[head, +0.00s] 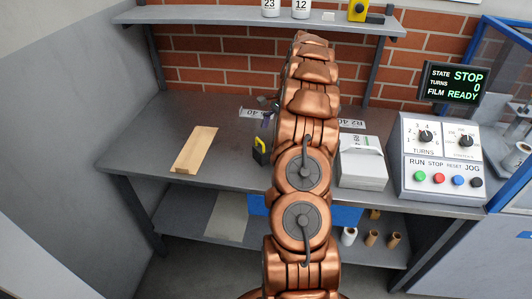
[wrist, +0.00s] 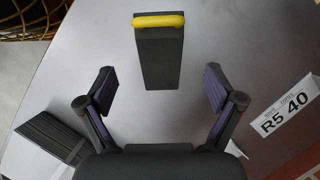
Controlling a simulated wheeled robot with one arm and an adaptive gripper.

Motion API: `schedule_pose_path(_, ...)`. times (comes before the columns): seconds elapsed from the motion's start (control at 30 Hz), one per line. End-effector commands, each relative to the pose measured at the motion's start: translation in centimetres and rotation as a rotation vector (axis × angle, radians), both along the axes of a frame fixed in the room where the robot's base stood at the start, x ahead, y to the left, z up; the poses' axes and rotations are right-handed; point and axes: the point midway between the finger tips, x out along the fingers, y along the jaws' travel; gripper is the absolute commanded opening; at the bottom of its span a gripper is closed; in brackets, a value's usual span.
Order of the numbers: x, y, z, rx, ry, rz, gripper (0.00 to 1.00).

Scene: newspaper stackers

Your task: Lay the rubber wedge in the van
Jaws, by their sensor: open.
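The rubber wedge (wrist: 160,62) is a dark block with a yellow handle at one end. It lies on the grey bench, and it also shows in the head view (head: 259,157), just left of my arm. My gripper (wrist: 159,84) is open and empty in the wrist view. Its fingers stand apart to either side of the wedge's near end, with clear gaps and no contact seen. In the head view my gripper is mostly hidden behind my arm. The van is in neither view.
The bench (head: 150,135) has a tan flat piece (head: 194,150) at left. A white stack (head: 361,165) and a control box (head: 440,155) stand at right. An R5 40 label card (wrist: 285,105) lies right of my gripper. A shelf (head: 220,17) runs above.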

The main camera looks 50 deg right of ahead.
Motion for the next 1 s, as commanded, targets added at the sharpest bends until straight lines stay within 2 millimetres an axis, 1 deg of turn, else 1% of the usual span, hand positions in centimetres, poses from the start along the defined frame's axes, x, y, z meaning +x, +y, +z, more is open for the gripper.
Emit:
schedule_pose_path(0.23, 0.1, 0.8, -1.6, 0.002, 0.002, 0.002, 0.92)
schedule_pose_path(0.47, 0.2, 1.2, -2.5, 0.001, 0.0, 0.002, 0.92)
schedule_pose_path(0.57, 0.2, 1.6, -3.3, 0.003, 0.002, 0.003, 0.92)
schedule_pose_path(0.8, 0.4, 2.7, -6.2, 0.001, 0.001, 0.003, 0.92)
schedule_pose_path(0.9, 0.5, 2.9, -6.7, -0.001, 0.0, 0.003, 0.92)
schedule_pose_path(1.0, 0.5, 2.9, -6.8, -0.001, -0.001, 0.003, 0.92)
